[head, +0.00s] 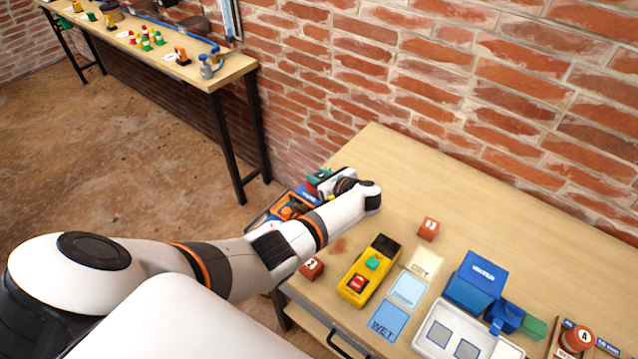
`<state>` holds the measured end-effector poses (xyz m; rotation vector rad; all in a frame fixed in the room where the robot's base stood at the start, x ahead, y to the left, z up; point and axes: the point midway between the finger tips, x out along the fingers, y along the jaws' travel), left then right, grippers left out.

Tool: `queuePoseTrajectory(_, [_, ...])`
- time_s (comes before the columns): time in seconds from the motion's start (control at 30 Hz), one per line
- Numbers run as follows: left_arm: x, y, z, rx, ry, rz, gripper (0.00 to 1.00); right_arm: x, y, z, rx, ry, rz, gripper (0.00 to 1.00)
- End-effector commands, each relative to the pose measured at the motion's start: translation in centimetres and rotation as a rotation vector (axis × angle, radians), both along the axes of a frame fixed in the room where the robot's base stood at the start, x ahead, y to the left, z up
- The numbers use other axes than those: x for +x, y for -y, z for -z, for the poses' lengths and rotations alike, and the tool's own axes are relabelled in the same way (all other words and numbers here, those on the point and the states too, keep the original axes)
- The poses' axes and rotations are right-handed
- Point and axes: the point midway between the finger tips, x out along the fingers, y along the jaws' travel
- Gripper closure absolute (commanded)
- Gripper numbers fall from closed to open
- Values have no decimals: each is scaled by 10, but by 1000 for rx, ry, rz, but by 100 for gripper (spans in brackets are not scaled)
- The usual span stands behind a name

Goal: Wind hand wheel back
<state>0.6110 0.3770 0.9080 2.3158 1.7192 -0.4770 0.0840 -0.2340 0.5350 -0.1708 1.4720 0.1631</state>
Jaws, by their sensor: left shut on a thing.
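My left arm reaches over the near left part of the right-hand wooden bench. My left gripper (332,186) is at the bench's left end, shut on a part of a small blue, red and teal device (315,182). The hand wheel is not clearly visible; the part in the jaws appears to belong to it, but the hand and wrist hide most of it. My right gripper is not in view.
An orange and black item (291,211) lies beside the device. Red blocks (429,229) (312,268), a yellow button box (368,272), WET and DRY cards (389,321) and a blue box (474,282) stand to the right. A brick wall rises behind.

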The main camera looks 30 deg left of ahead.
Motion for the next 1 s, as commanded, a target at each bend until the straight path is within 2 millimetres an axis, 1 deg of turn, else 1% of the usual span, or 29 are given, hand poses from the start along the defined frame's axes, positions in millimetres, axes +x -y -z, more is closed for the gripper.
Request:
queuePoseTrajectory(0.03, [1, 1, 7, -1, -1, -42, 93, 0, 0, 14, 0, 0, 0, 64])
queuePoseTrajectory(0.1, [1, 1, 7, 0, 0, -99, 93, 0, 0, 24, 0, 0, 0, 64])
queuePoseTrajectory(0.3, [1, 0, 7, -1, -1, -235, 93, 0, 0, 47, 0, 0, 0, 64])
queuePoseTrajectory(0.4, [0, 0, 6, -1, -1, -286, 93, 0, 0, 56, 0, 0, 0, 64])
queuePoseTrajectory(0.63, [0, 0, 3, -1, -3, -355, 93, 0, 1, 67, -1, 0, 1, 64])
queuePoseTrajectory(1.0, [-1, 0, 1, -1, -1, -376, 93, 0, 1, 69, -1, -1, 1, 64])
